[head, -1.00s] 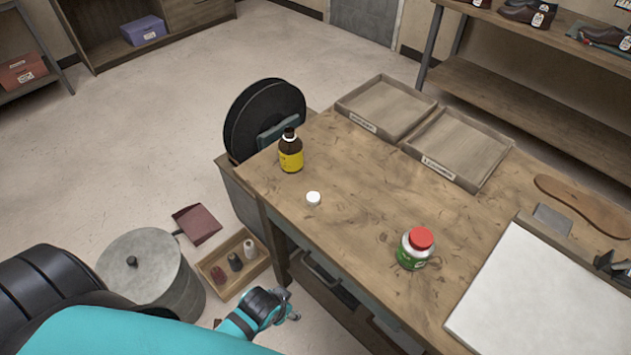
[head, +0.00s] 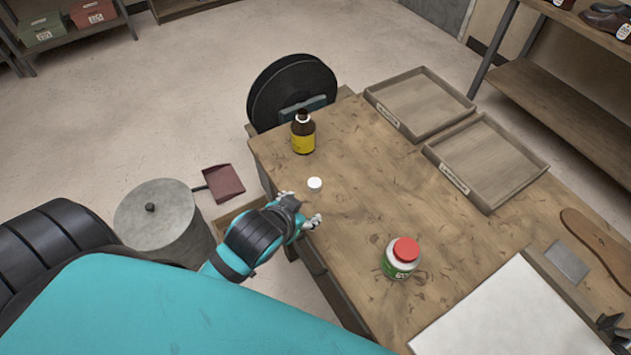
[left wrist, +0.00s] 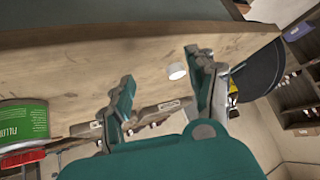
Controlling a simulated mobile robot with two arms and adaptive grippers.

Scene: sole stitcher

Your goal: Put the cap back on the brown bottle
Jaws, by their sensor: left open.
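The brown bottle (head: 303,138) with a yellow label stands upright near the table's far left corner, its neck bare above a white ring. The white cap (head: 315,184) lies on the table in front of it. My left gripper (head: 301,208) is open and empty at the table's left edge, just nearer than the cap. In the left wrist view the cap (left wrist: 177,71) shows between the open fingers, close to the right one, apart from both. Part of the bottle's yellow label (left wrist: 233,88) shows behind that finger. My right gripper is not in view.
A green jar with a red lid (head: 401,257) stands on the table, right of my gripper. Two shallow trays (head: 420,103) (head: 487,160) lie at the back. A white sheet (head: 510,315) covers the front right. Bare wood surrounds the cap. A round lidded bin (head: 157,215) stands on the floor.

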